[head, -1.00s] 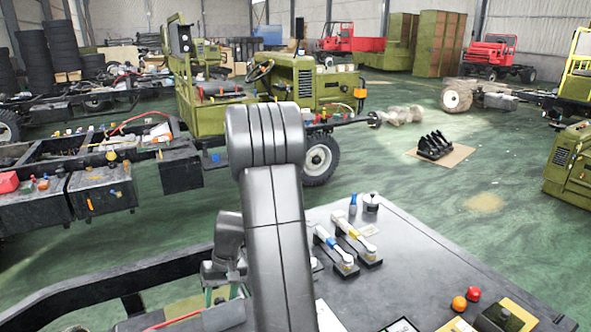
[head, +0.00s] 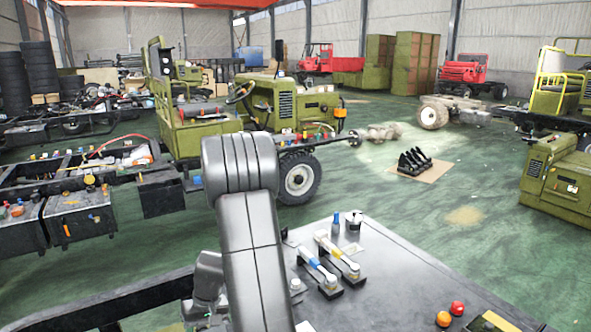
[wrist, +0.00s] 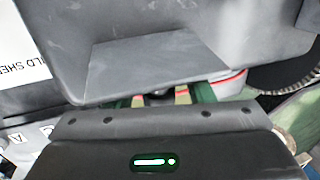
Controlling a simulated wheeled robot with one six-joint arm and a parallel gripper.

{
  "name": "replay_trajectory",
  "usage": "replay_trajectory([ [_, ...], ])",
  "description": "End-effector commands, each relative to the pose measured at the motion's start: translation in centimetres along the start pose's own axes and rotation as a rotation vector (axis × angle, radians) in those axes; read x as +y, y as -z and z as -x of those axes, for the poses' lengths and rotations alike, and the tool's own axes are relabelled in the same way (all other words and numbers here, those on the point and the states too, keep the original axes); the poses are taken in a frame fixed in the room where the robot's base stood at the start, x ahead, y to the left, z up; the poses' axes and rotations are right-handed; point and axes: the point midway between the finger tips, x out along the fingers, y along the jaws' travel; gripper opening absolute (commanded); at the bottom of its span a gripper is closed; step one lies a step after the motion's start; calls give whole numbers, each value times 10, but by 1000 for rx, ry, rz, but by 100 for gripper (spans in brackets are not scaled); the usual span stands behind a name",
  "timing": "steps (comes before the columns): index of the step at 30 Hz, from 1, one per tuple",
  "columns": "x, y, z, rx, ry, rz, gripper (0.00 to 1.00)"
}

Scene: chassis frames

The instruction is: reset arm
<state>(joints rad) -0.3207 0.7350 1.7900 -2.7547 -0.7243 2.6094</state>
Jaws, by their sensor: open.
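My arm rises from the bottom of the head view and bends over at a thick grey elbow, with the forearm folded back down toward me. My gripper is low behind the arm in the head view and mostly hidden there. In the wrist view my gripper (wrist: 160,94) shows as a dark body with a lit green indicator and two green finger parts set apart, partly covered by a grey panel. I see nothing held between the fingers.
A dark work table (head: 395,285) stands at front right, with two lever handles (head: 328,262), a blue bottle (head: 336,224), and red and orange balls (head: 450,314). Beyond are a green truck chassis (head: 290,110) and a black rack on cardboard (head: 412,163).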

Motion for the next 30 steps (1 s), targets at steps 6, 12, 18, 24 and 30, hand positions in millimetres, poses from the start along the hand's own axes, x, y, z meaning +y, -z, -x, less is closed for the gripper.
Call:
replay_trajectory([
  [6,1,-1,-2,-57,0,-13,48],
  [12,1,1,26,-70,-1,-20,48],
  [18,1,3,68,-69,3,-20,48],
  [24,0,0,36,-82,1,-20,48],
  [30,0,-3,-1,-81,1,-19,48],
])
